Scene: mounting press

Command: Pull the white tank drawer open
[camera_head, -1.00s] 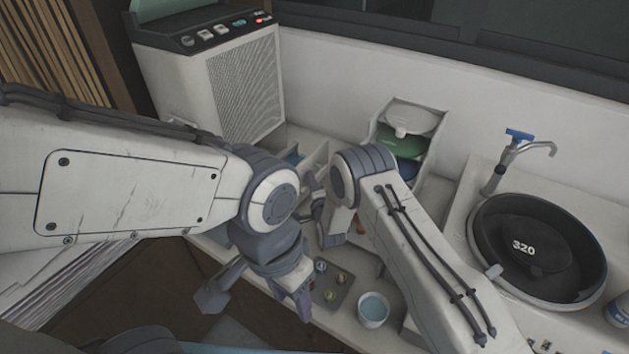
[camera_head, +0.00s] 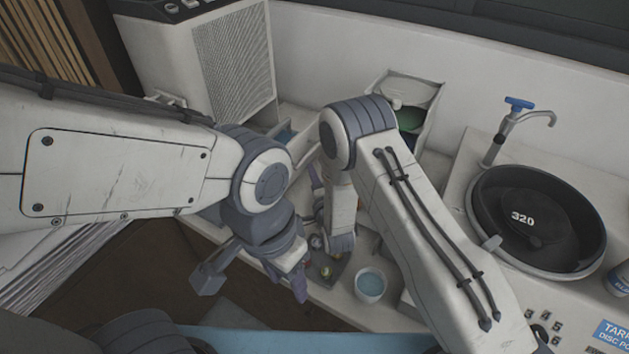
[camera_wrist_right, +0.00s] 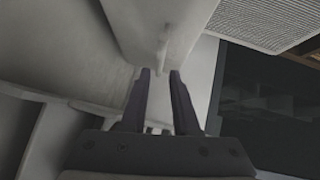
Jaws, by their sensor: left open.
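The white machine with the grille (camera_head: 232,62) stands at the upper left in the head view. A small pale handle (camera_head: 165,98) shows on its front, partly behind my left arm. In the right wrist view a white front (camera_wrist_right: 150,18) carries a short pale handle (camera_wrist_right: 163,45), just beyond my right gripper (camera_wrist_right: 159,74). That gripper's two dark fingers are apart with nothing between them, and the handle appears clear of the tips. In the head view my arms mostly hide the right gripper. My left gripper (camera_head: 253,280) is open and empty, low in front of the counter edge.
A dark tray with small round pieces (camera_head: 328,268) and a water cup (camera_head: 370,284) sit near the counter's front edge. A rack of coloured discs (camera_head: 407,112) stands behind my right arm. A polisher bowl (camera_head: 537,222) and tap (camera_head: 510,130) are at right.

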